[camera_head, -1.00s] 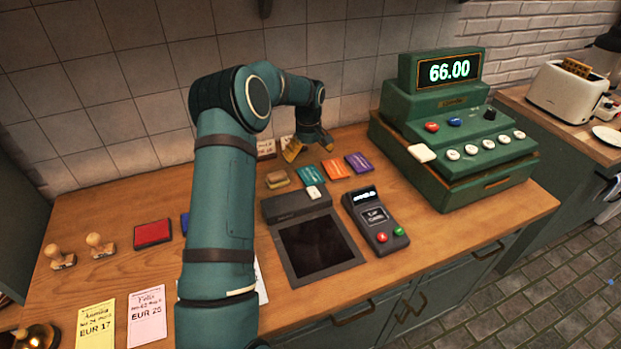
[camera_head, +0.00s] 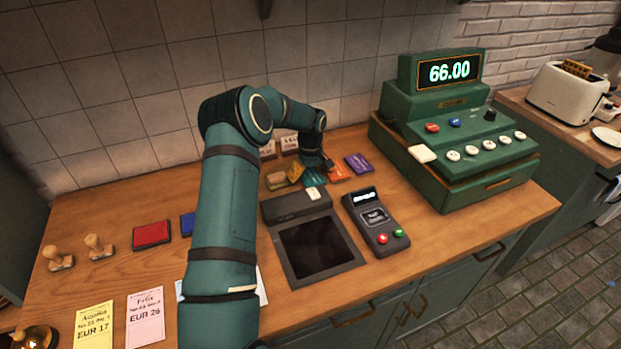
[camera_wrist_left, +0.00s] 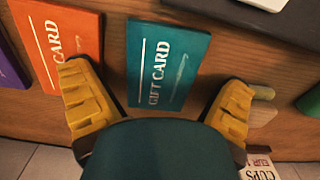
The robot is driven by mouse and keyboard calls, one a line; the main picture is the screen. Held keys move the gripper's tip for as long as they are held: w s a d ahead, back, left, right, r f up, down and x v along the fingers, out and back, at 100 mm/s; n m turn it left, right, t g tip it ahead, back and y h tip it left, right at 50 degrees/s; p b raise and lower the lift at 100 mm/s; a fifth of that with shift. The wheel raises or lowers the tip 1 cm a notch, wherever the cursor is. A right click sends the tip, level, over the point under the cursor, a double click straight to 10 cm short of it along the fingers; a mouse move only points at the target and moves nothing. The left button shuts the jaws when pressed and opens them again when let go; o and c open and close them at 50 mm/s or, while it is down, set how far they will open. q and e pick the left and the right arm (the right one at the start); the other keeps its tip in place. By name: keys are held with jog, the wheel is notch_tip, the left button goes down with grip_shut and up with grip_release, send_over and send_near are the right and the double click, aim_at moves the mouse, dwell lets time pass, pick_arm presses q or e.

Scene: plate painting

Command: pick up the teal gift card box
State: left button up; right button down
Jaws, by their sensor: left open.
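The teal gift card box (camera_wrist_left: 165,62) lies flat on the counter in the left wrist view, with its "GIFT CARD" lettering up. My left gripper (camera_wrist_left: 160,105) is open, its two yellow fingers apart on either side of the teal box's near end. In the head view the gripper (camera_head: 316,174) is over the row of cards, and the teal box (camera_head: 313,181) is partly hidden beneath it. The orange gift card box (camera_wrist_left: 52,42) lies close beside the teal one, with a finger over its edge. My right gripper is not in view.
A purple card box (camera_head: 359,162) lies right of the orange one. A black screen device (camera_head: 318,246), a card terminal (camera_head: 375,221) and a green cash register (camera_head: 455,140) stand nearby. Small price signs (camera_head: 290,143) stand at the wall.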

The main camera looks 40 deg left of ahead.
pick_arm(q)
jog(key=shift+s+f, duration=0.1)
jog(key=shift+s, duration=0.05)
jog(key=c, duration=0.5)
jog(key=shift+s+f, duration=0.15)
jog(key=c, duration=0.4)
jog(key=shift+o, duration=0.2)
